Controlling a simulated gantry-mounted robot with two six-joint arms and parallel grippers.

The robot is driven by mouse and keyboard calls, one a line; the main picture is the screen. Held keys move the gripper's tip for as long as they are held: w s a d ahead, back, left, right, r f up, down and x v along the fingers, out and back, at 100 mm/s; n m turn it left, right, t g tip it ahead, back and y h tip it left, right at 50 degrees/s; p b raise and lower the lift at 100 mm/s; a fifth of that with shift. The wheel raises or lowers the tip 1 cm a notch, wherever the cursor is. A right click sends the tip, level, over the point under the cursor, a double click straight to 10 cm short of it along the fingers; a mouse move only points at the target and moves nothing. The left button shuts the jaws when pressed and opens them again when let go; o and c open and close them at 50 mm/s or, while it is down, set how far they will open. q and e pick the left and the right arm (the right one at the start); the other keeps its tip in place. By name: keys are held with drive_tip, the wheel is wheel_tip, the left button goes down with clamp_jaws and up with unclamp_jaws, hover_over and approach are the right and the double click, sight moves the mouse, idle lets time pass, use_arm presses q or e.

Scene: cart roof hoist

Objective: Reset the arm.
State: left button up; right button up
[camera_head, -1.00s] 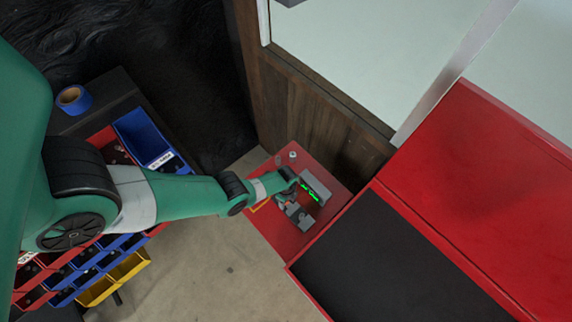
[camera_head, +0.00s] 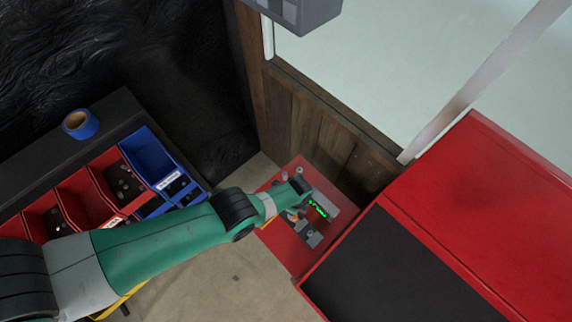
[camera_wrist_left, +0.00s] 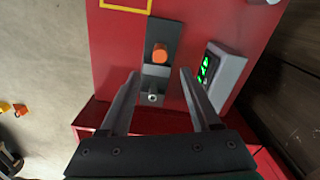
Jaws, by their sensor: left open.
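My left arm comes in from the left in the head view and reaches over a small red surface (camera_head: 281,232). My left gripper (camera_wrist_left: 158,78) is open in the left wrist view, with nothing between its fingers. Ahead of it is a dark plate (camera_wrist_left: 169,36) with an orange knob or button (camera_wrist_left: 159,54) and a small round metal fitting (camera_wrist_left: 152,97). Beside the right finger is a grey box (camera_wrist_left: 232,73) with green lit digits; it also shows in the head view (camera_head: 325,207). In the head view the wrist partly hides these parts. My right gripper is not in view.
A large red cart or cabinet (camera_head: 500,190) with a dark panel (camera_head: 385,270) stands at right. A bin rack with red bins (camera_head: 85,195) and blue bins (camera_head: 150,155) is at left, with blue tape (camera_head: 80,124). A grey block (camera_head: 300,12) hangs into the top.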

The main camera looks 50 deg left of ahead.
idle(0.3)
use_arm(q)
drive_tip(key=w+r+t, duration=0.6)
drive_tip(key=w+r, duration=0.9)
drive_tip(key=w, duration=0.3)
drive_tip(key=w+d+r+n+t, duration=0.15)
drive_tip(key=w+r+t, duration=0.25)
drive_tip(key=r, duration=1)
drive_tip(key=w+r+n+t, duration=0.2)
drive_tip(key=w+r+t, duration=0.25)
drive_tip(key=r, duration=0.95)
drive_tip(key=s+r+n+t+h, duration=0.1)
drive_tip(key=s+r+t, duration=0.2)
drive_tip(key=r, duration=0.8)
drive_tip(key=s+r+n+t, duration=0.2)
drive_tip(key=s+r+t, duration=0.1)
drive_tip(key=r, duration=0.8)
drive_tip(key=s+a+r+n+t+h, duration=0.1)
drive_tip(key=s+r+n+t, duration=0.6)
drive_tip(key=s+r, duration=1)
drive_tip(key=s, duration=0.3)
drive_tip(key=shift+s+a, duration=0.2)
drive_tip(key=shift+a, duration=0.05)
